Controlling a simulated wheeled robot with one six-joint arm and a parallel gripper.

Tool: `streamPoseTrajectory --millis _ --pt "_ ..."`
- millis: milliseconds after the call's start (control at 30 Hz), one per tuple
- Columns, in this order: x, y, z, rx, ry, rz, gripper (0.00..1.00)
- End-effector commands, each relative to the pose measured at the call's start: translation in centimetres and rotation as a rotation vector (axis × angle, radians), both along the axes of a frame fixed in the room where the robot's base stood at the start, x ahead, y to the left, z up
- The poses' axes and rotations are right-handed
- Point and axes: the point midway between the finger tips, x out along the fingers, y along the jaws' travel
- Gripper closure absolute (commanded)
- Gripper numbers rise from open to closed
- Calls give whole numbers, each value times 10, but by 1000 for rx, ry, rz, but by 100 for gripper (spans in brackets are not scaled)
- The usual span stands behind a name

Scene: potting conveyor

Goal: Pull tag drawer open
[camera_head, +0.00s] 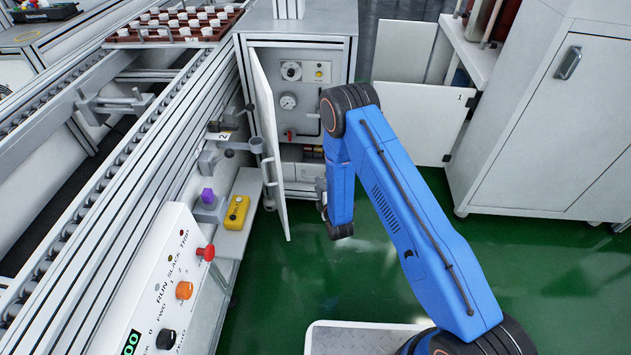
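A grey cabinet (300,27) stands at the upper middle with its white door (266,125) swung open toward me. Low inside it are pale box-like fronts (303,172); one may be the tag drawer, but I see no label and cannot tell whether any is pulled out. My gripper (321,197) shows only as a small grey part at the left of my blue arm, in front of the cabinet's lower opening. The arm hides much of it, so its fingers and any contact with the fronts cannot be made out.
Inside the cabinet are a gauge (288,102) and a red valve handle (290,134). The conveyor (90,110) and control box (165,285) line the left. A yellow device (237,212) sits on a shelf. White cabinets stand right. Green floor (300,270) is clear in front.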

Motion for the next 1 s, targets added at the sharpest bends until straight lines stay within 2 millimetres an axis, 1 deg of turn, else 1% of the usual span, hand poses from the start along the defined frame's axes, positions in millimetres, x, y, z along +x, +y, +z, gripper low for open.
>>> streamPoseTrajectory --millis 33,100,300,500,733,767,800,867,1000 --pt "8 3 -2 0 -1 0 72" --pt "18 7 -4 0 -1 0 72" --pt "39 14 -9 0 0 -1 72" --pt "46 17 -10 0 1 0 72" --pt "46 18 -10 0 1 0 72" --pt "46 17 -10 0 1 0 77" --pt "46 17 -10 0 1 0 87" --pt "46 17 -10 0 1 0 100" --pt "46 18 -10 0 1 0 100"
